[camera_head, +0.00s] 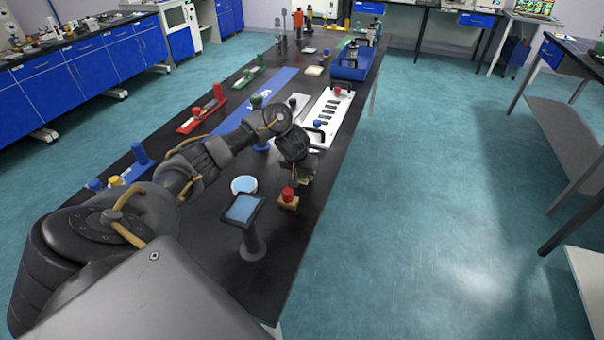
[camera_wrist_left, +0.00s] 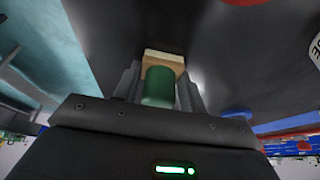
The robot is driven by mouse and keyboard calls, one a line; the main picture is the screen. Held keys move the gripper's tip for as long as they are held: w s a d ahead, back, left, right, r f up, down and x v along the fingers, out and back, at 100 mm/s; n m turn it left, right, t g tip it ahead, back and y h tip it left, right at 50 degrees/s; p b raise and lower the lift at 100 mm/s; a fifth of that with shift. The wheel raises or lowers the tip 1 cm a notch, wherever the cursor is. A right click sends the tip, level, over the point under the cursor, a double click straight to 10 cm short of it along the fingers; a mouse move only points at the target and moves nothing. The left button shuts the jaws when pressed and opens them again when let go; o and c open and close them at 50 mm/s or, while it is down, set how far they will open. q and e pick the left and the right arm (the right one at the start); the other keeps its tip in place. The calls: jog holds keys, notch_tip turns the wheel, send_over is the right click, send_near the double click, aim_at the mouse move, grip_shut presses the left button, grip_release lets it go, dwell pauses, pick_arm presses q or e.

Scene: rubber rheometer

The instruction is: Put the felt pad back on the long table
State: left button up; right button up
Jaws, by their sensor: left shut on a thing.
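The felt pad, seen as a tan block with a green cylindrical grip (camera_wrist_left: 159,86), is between the fingers of my left gripper (camera_wrist_left: 160,92) in the left wrist view. My left gripper (camera_head: 303,177) is shut on the green grip. In the head view it is over the right part of the long table (camera_head: 205,268), and little of the pad shows beneath it. I cannot tell whether the pad touches the black tabletop. My right gripper is not in view.
A red-knobbed tan block (camera_head: 288,199) stands just in front of my left gripper. A white dish with blue inside (camera_head: 243,185) and a small screen on a stand (camera_head: 243,209) are to its left. A white slotted plate (camera_head: 331,113) lies behind. The table's right edge is close.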

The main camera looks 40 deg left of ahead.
pick_arm(q)
jog(key=o, duration=0.9)
jog(key=shift+f, duration=0.1)
jog(key=shift+o, duration=0.2)
jog(key=p+v, duration=0.8)
jog(key=v, duration=0.4)
jog(key=shift+r, duration=0.25)
